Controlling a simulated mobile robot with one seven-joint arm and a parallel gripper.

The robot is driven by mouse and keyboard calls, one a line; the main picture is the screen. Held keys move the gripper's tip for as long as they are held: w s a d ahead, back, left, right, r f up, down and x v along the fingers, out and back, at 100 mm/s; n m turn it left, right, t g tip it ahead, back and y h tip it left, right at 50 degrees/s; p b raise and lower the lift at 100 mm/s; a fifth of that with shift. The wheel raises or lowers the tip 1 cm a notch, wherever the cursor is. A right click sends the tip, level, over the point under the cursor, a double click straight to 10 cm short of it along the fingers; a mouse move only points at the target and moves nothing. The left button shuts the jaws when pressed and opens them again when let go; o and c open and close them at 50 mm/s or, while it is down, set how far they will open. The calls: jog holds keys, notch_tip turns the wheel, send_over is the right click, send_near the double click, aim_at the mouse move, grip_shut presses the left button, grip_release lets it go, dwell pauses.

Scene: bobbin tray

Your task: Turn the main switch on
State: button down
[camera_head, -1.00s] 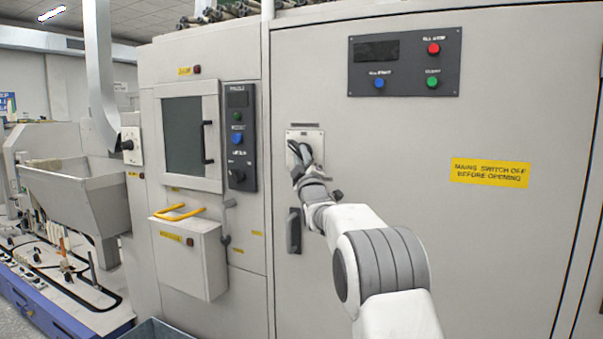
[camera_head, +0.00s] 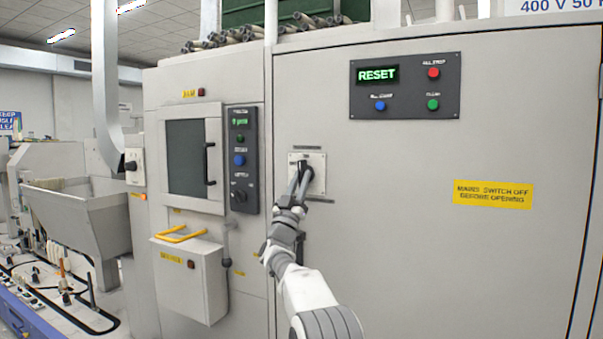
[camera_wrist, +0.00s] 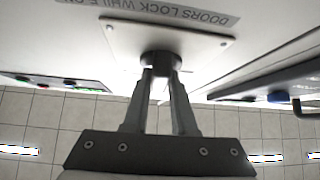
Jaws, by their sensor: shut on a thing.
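The main switch is a dark rotary knob (camera_wrist: 160,60) on a pale square plate (camera_wrist: 205,38) with corner screws, on the large grey cabinet door. In the head view the plate (camera_head: 319,161) sits near the door's left edge. My gripper (camera_wrist: 161,76) is shut on the knob, one finger on each side of it, which also shows in the head view (camera_head: 302,180). The fingers and wrist partly hide the knob, so its exact angle is unclear. A display (camera_head: 377,75) at the door's top reads RESET in green.
A narrow control panel (camera_head: 240,160) with a lit green readout stands left of the switch, beside a windowed door (camera_head: 188,150). A yellow-handled box (camera_head: 190,278) juts out below.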

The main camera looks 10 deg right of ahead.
jog(key=shift+m+g+h+p, duration=0.55)
jog(key=shift+m+h, duration=0.35)
jog(key=shift+m, duration=0.3)
jog(key=shift+r, duration=0.1)
jog(key=c, duration=0.7)
grip_release()
jog(key=shift+b+v, duration=0.35)
jog(key=shift+v, duration=0.5)
jog(key=v, duration=1.5)
jog(key=shift+s+a+f, duration=0.2)
jog(key=shift+f, duration=0.05)
